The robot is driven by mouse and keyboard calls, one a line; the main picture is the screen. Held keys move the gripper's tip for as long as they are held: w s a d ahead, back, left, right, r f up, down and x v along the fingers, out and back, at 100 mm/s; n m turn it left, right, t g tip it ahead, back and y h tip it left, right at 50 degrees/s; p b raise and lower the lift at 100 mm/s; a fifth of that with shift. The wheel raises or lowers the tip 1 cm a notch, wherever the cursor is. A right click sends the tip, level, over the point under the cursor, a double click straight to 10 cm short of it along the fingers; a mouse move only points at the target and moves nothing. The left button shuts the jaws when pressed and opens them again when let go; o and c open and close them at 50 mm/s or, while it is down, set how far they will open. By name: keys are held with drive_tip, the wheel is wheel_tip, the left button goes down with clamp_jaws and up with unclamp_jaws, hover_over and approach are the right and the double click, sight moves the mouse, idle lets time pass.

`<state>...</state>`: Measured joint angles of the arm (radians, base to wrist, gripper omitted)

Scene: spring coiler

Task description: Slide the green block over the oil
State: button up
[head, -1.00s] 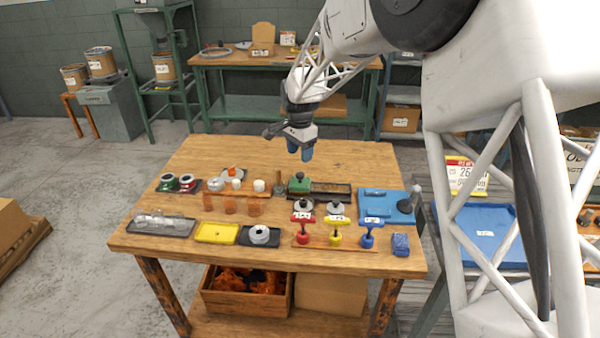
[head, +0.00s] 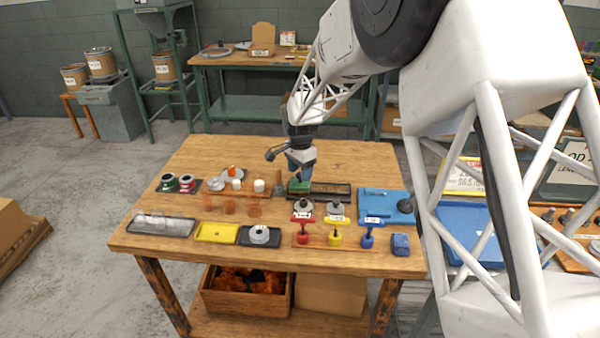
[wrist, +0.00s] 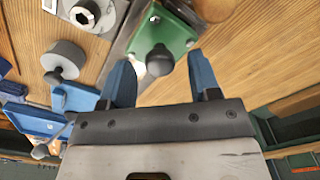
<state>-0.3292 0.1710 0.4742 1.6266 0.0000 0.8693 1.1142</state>
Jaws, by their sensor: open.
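The green block (head: 300,186) sits at the left end of a dark, long tray (head: 332,193) on the wooden table. In the wrist view the green block (wrist: 165,40) has a dark round knob on top. My gripper (head: 299,172) is just above the block, pointing down. In the wrist view its two blue fingers (wrist: 160,72) are apart, with the knob between and just beyond their tips. I cannot tell whether the fingers touch it. The oil is not clearly distinguishable; the tray's dark inside shows to the right of the block.
Red, yellow and blue handled tools (head: 335,238) stand in front of the tray. A blue fixture (head: 383,204) is to the right. The table's back is clear.

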drive_tip(key=shift+f, duration=0.4)
clamp_jaws()
drive_tip(key=d, duration=1.3)
drive_tip(key=shift+d, duration=0.1)
unclamp_jaws()
wheel_tip(320, 180, up, 8)
idle(0.8)
